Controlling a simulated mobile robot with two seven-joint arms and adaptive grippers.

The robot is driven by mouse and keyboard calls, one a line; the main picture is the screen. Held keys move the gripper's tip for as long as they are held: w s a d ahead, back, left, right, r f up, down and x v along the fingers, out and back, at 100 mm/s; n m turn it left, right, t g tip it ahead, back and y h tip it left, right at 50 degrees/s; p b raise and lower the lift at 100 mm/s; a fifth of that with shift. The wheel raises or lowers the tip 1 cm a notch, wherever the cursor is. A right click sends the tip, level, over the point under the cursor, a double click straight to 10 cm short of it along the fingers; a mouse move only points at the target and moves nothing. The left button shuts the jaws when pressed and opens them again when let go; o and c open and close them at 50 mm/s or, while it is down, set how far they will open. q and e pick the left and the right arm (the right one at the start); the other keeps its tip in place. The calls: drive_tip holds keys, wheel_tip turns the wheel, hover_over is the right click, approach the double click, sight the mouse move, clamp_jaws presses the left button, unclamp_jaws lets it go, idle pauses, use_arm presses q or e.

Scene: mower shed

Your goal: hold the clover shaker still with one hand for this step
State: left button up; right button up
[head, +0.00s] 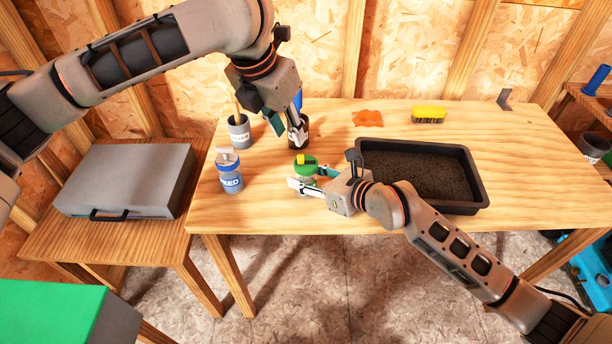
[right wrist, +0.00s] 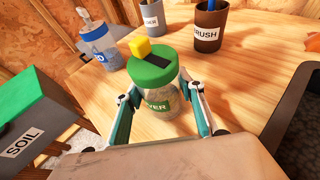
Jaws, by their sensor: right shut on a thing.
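The clover shaker is a clear jar with a green lid (head: 305,161) and a yellow block on top. It stands near the front middle of the table. In the right wrist view the shaker (right wrist: 153,88) is upright between the fingers, its label partly covered. My right gripper (head: 314,184) is shut on its body, a finger on each side, below the lid. My left gripper (head: 285,124) is higher, behind the shaker and apart from it. Its fingers are spread, in front of or beside the brown brush cup (right wrist: 208,32), which they partly hide in the head view.
A blue-capped seed shaker (head: 230,175) and a grey cup (head: 239,135) stand left. A black tray of soil (head: 476,192) lies right, close to my right arm. An orange cloth (head: 367,118) and yellow brush (head: 428,114) lie at the back. A grey case (head: 125,178) is on the side table.

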sight(300, 156)
use_arm(q)
drive_tip(key=shift+o, duration=0.2)
idle(0.4)
drive_tip(key=w+a+r+n+g+h, duration=0.1)
drive_tip(key=w+a+n+g, duration=0.1)
drive_tip(key=n, duration=1.1)
drive_tip(key=w+a+r+n+g+h, duration=0.1)
drive_tip(key=n, duration=1.1)
drive_tip(key=x, duration=1.2)
drive_tip(key=shift+d, duration=0.1)
clamp_jaws()
